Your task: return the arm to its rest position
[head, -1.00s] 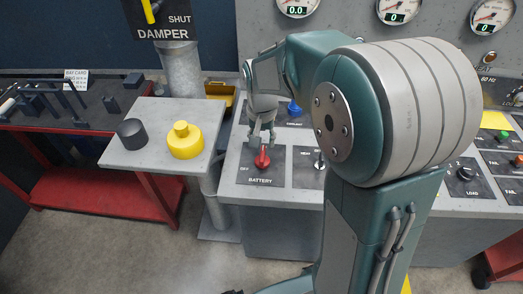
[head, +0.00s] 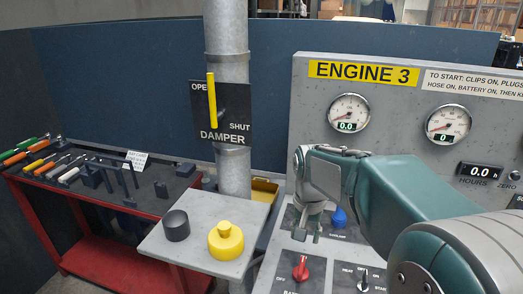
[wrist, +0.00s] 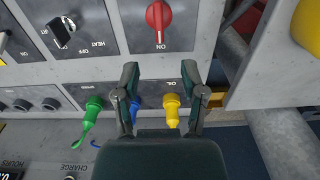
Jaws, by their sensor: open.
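My arm reaches in from the right in the head view. My gripper (head: 306,226) is above the console, near the damper pipe, with its fingers pointing down. In the wrist view both fingers (wrist: 160,82) are spread apart with nothing between them. The red battery switch (head: 301,268) is below the gripper and apart from it. In the wrist view the red switch (wrist: 158,16) sits at the top, beyond the fingertips, with ON readable beside it. The arm hides part of the console.
A grey stand (head: 197,250) holds a yellow cap (head: 226,241) and a dark cylinder (head: 176,225). The damper pipe (head: 228,90) rises behind it. A red tool bench (head: 105,245) is at left. The gauge panel (head: 390,85) is behind the arm. Green and yellow plugs (wrist: 172,108) show by the fingers.

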